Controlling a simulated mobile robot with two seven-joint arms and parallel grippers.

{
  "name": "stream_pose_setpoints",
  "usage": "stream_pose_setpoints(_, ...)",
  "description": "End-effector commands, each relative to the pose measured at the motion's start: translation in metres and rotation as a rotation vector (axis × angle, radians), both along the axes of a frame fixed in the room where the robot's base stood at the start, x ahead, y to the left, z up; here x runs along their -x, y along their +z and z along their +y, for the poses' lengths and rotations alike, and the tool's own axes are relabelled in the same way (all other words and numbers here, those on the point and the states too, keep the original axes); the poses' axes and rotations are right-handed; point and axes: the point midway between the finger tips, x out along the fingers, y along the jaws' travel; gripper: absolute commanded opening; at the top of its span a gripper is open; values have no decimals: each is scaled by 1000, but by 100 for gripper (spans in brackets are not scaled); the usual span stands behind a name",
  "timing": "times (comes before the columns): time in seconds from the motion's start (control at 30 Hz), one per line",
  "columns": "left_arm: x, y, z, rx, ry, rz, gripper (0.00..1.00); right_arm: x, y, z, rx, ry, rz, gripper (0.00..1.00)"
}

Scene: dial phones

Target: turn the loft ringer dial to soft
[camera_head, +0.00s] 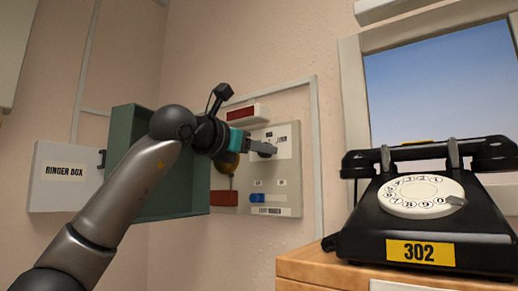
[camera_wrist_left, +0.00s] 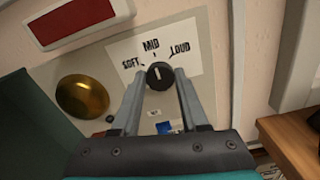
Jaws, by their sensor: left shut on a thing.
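The ringer dial (camera_wrist_left: 159,76) is a round black knob on a pale panel (camera_head: 289,190). In the left wrist view a white label (camera_wrist_left: 185,45) around it reads SOFT at left, MID at top and LOUD at right. The white mark on the knob points up, about toward MID. My left gripper (camera_head: 264,149) reaches the panel from the left, its two grey fingers closed on the sides of the knob. In the head view the fingers partly hide the knob. My right gripper is in neither view.
A brass bell (camera_wrist_left: 82,97) and a red-fronted unit (camera_wrist_left: 75,20) sit beside the dial. A black dial phone (camera_head: 425,215) marked 302 stands on a wooden cabinet (camera_head: 305,262).

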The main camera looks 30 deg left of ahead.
Motion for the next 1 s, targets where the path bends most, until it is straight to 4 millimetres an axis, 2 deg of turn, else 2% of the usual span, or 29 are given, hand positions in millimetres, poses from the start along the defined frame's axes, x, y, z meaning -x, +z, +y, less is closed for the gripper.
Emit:
stream_pose_setpoints(0.27,0,-1,0,137,-1,11,0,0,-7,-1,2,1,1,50)
stream_pose_setpoints(1.0,0,0,2,735,1,56,0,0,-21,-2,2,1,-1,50)
